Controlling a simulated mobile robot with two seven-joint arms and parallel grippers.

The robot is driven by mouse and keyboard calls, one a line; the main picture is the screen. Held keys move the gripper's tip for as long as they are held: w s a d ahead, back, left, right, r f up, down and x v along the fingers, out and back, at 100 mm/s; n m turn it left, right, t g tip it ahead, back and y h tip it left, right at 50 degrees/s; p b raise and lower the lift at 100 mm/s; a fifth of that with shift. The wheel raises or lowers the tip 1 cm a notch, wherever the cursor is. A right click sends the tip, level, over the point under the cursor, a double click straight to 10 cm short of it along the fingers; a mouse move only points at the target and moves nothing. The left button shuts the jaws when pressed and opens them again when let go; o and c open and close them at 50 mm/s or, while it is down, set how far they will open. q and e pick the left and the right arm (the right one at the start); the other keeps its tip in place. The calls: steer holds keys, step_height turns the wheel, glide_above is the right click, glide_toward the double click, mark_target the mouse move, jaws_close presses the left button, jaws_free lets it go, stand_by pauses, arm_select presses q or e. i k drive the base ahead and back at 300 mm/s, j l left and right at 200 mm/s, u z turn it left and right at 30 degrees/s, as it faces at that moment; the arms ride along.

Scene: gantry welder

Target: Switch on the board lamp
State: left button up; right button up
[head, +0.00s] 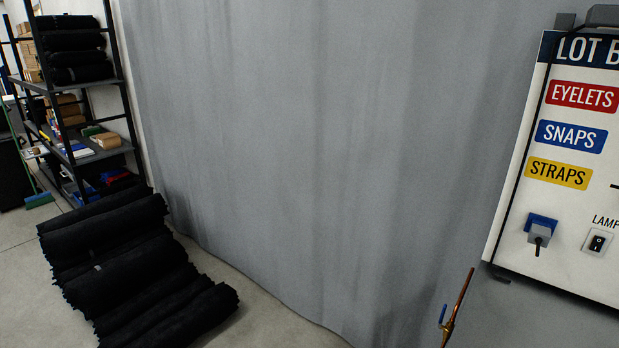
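The white board (515,238) is at the right edge of the head view and is cut off by the frame. Its dark blue header reads "LOT B", with red "EYELETS", blue "SNAPS" and yellow "STRAPS" labels below. Near its lower edge is a small black rocker switch (598,242) in a pale metal plate, under lettering that reads "LAMP" as far as it shows. Left of the switch a blue and grey fitting (540,231) with a dark stem sticks out. A dark grey fixture (603,15) sits at the board's top edge, partly cut off. Neither of my grippers is in view.
A grey curtain (330,150) fills the middle. A copper pipe with a blue-handled valve (447,328) stands below the board's left side. Black rolls (130,265) lie on the floor at left, before a loaded shelf rack (100,155). A green broom (39,200) is at far left.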

mark_target(597, 242)
steer(key=i+l+z, duration=0.1)
steer(key=z, duration=1.25)
steer(key=l+z, duration=0.25)
steer(key=z, duration=0.25)
steer(key=l+z, duration=0.3)
steer(key=z, duration=0.15)
